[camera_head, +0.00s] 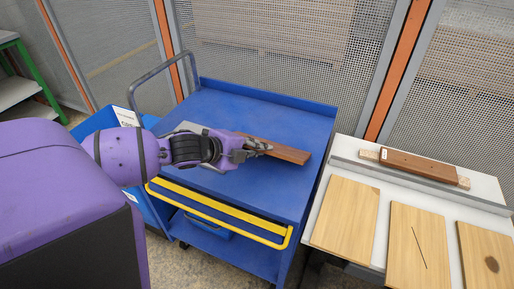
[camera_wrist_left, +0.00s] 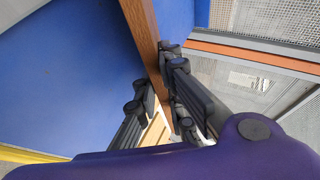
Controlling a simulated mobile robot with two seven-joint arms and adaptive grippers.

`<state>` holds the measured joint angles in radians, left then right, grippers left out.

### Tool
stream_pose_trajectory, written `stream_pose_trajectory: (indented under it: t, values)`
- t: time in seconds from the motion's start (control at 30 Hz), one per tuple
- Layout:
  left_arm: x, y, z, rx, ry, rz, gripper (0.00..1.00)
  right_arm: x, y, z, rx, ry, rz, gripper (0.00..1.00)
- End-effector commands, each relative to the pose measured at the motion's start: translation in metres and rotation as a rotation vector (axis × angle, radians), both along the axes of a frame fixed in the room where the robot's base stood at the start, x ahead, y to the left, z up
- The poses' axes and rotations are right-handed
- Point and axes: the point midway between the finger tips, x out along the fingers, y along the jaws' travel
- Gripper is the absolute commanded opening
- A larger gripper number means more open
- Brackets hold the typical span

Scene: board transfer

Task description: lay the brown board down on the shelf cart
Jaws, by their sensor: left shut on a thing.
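The brown board (camera_head: 288,153) is held over the top of the blue shelf cart (camera_head: 245,105). My left gripper (camera_head: 258,147) reaches in from the left and is shut on the board. In the left wrist view the board (camera_wrist_left: 146,40) runs between the fingers of my left gripper (camera_wrist_left: 160,95), with a narrow face toward the camera. I cannot tell whether the board touches the cart top. My gripper and arm hide part of the board. My right gripper is in neither view.
Another brown board (camera_head: 420,166) lies on pale supports on the white table (camera_head: 325,225) at right, behind several light wood boards (camera_head: 346,218). The cart has a grey handle (camera_head: 150,75) and yellow front bar (camera_head: 220,212). A mesh fence (camera_head: 280,45) stands behind.

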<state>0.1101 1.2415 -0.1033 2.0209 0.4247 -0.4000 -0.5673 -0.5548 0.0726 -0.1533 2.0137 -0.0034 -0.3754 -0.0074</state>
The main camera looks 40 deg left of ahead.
Motion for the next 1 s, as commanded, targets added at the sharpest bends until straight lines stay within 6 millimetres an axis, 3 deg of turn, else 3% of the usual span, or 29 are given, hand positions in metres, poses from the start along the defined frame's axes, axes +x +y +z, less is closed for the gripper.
stream_pose_trajectory:
  t: [0.5, 0.53, 0.67, 1.0]
  values:
    - [0.0006, -0.0003, -0.0027, 0.000, -0.003, -0.001, 0.00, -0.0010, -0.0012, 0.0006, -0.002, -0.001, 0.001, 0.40]
    - [0.0007, -0.0003, -0.0025, 0.000, -0.003, -0.001, 0.13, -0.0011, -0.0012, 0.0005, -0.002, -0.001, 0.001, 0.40]
    - [0.0005, -0.0003, -0.0028, 0.000, -0.002, -0.001, 0.30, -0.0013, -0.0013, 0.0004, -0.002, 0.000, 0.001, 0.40]
    - [-0.0004, 0.0001, -0.0044, 0.000, 0.002, 0.001, 0.33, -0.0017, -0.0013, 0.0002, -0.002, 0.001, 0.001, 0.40]
